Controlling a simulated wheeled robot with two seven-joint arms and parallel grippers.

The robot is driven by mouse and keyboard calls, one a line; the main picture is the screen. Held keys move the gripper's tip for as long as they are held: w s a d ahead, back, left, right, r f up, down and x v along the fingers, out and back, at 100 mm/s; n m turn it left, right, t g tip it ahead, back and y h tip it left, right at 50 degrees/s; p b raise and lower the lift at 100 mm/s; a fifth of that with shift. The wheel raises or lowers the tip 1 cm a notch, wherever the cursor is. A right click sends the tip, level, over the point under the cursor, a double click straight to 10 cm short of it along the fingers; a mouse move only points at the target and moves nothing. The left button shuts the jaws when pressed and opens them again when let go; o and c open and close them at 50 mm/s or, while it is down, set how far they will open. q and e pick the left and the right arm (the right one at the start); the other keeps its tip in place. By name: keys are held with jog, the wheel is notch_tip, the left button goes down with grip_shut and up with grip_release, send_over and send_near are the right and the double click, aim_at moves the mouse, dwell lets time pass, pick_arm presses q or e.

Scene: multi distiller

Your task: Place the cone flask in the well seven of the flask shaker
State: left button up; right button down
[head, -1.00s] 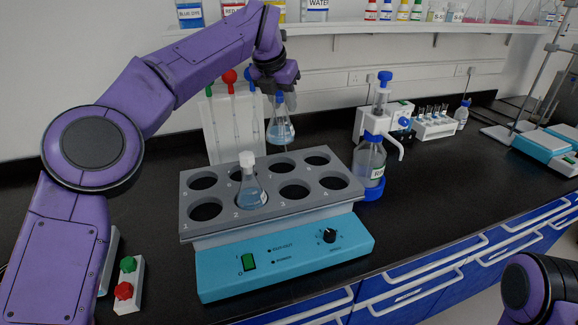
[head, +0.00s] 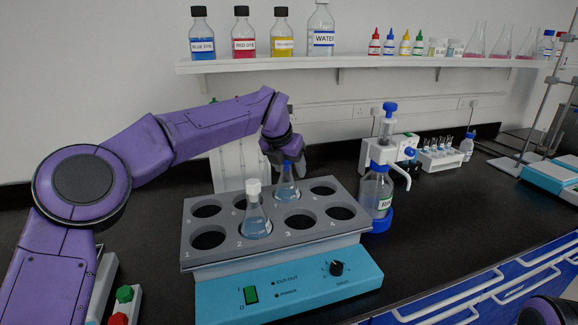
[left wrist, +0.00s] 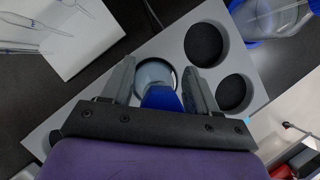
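A cone flask with a blue stopper (head: 286,187) and pale blue liquid stands upright in the back-row well seven of the grey flask shaker (head: 190,236). My left gripper (head: 284,158) is just above it. In the left wrist view my left gripper (left wrist: 158,85) has its fingers apart on either side of the blue stopper (left wrist: 161,98), with a gap showing. The flask body (left wrist: 154,73) is seen from above inside the round well. A second flask with a white stopper (head: 256,215) stands in front well two. My right gripper is out of view.
The shaker's other wells are empty. A bottle with a blue-topped dispenser (head: 376,190) stands close to its right end. A white pipette stand (head: 228,165) is behind the shaker. A shelf (head: 370,66) with bottles runs above.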

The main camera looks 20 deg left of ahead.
pick_arm(q)
jog(key=shift+w, duration=0.1)
jog(key=v, duration=1.2)
